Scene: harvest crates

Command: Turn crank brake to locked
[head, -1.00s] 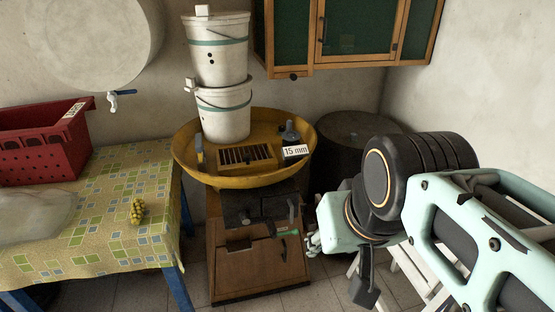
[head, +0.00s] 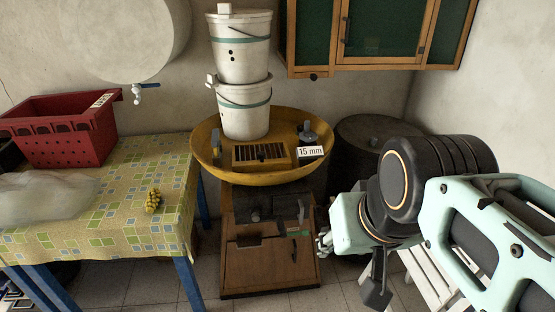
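A wooden machine (head: 270,268) stands on the floor under a wide yellow basin (head: 207,162). On its upper front is a dark metal block (head: 265,207). A dark upright lever or crank handle (head: 300,211) is at the block's right end, and a small green piece (head: 295,234) is just below it. I cannot tell which part is the brake or how it is set. My gripper (head: 323,243) is just right of the machine, apart from the handle in the picture. Its fingers are small and partly hidden by my wrist, so their opening is unclear.
Two stacked white buckets (head: 240,95), a slotted yellow tray (head: 240,156) and a "15 mm" label (head: 311,152) are in the basin. A table (head: 120,230) with a red crate (head: 75,145) is left. A dark barrel (head: 365,132) and white slatted furniture (head: 428,280) are right.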

